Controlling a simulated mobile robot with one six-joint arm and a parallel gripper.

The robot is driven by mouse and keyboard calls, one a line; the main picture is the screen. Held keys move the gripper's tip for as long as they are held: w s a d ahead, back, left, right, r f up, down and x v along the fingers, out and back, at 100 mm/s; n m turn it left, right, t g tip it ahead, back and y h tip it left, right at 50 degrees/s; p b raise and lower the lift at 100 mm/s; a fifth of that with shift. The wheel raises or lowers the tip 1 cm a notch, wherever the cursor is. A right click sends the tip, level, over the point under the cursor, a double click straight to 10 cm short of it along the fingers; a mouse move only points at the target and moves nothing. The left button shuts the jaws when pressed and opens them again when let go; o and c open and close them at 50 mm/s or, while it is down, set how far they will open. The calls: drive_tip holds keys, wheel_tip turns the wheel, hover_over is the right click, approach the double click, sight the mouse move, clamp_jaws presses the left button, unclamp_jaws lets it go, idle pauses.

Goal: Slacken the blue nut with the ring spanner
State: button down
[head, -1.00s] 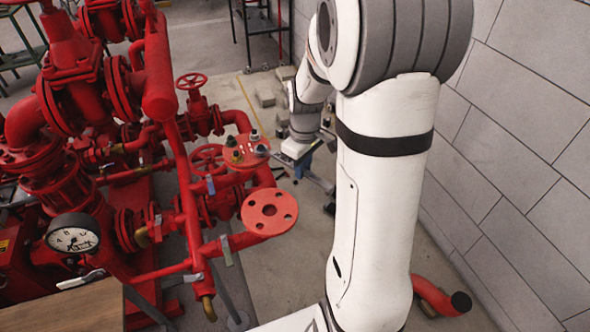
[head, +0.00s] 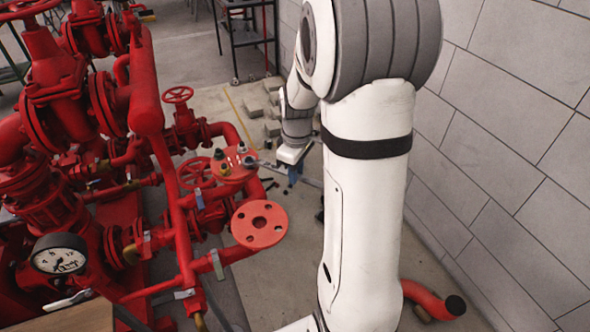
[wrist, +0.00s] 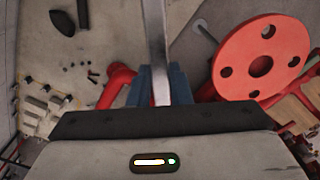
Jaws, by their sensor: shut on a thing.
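My gripper (wrist: 161,90) is shut on the ring spanner (wrist: 156,45). Its blue fingers clasp the spanner's flat grey shaft, which runs out of the top of the wrist view, so the ring end is not seen there. In the head view my gripper (head: 291,172) is small and partly covered by my wrist. It is just right of a red upright flange (head: 236,176) topped with several nuts, some dark and one yellowish. A small blue-grey piece (head: 250,161) sits at that flange's right edge. I cannot tell whether it is the blue nut, the spanner's ring, or both together.
A bare red flange with bolt holes (head: 259,225) faces up nearer me; it also shows in the wrist view (wrist: 261,58). Red pipes, valves and a gauge (head: 59,254) fill the left. A block wall (head: 500,150) bounds the right. Grey blocks (head: 262,108) lie on the floor behind.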

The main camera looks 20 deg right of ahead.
drive_tip(key=shift+a+r, duration=0.1)
drive_tip(key=shift+r, duration=0.05)
drive_tip(key=shift+r+p, duration=1.85)
drive_tip(key=shift+r, duration=0.65)
